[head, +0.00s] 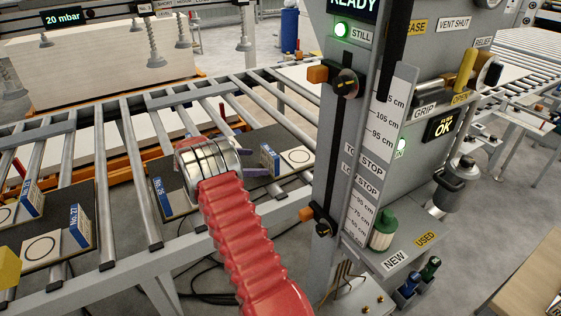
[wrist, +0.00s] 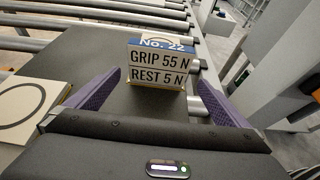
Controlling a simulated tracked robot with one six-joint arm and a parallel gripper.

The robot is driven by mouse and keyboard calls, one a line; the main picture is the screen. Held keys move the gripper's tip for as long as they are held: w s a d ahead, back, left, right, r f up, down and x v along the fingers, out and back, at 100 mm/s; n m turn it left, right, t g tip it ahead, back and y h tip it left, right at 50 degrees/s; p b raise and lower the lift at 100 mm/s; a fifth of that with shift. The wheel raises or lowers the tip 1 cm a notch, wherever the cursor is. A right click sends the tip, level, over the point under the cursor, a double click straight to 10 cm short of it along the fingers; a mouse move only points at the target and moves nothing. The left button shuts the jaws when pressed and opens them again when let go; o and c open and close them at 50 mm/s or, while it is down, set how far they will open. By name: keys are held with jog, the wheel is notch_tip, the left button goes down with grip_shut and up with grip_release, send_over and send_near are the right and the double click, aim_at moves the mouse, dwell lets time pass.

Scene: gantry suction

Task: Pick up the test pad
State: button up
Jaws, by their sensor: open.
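In the wrist view, a small upright block (wrist: 157,68) stands on a dark board, with a blue "No. 22" strip and "GRIP 55 N" and "REST 5 N" on its face. Nothing readable says "test pad". My gripper (wrist: 160,82) is open, with one purple finger on each side of the block. The fingers look apart from it. In the head view, my gripper (head: 240,145) is over the roller line beside a blue-faced block (head: 268,158). A cream card with a black ring (head: 297,158) lies next to that block; my wrist hides part of the board.
More blue-faced blocks, No. 26 (head: 163,198) and No. 27 (head: 80,226), stand on dark boards along the rollers (head: 140,165). A grey gauge column (head: 350,150) rises close on the right. A cream ring card (wrist: 30,105) lies left of my gripper in the wrist view.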

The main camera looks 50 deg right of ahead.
aim_at(267, 162)
jog(key=shift+x, duration=2.15)
jog(key=shift+x, duration=2.65)
jog(key=shift+w+f, duration=0.2)
jog(key=shift+a, duration=0.1)
jog(key=c, duration=1)
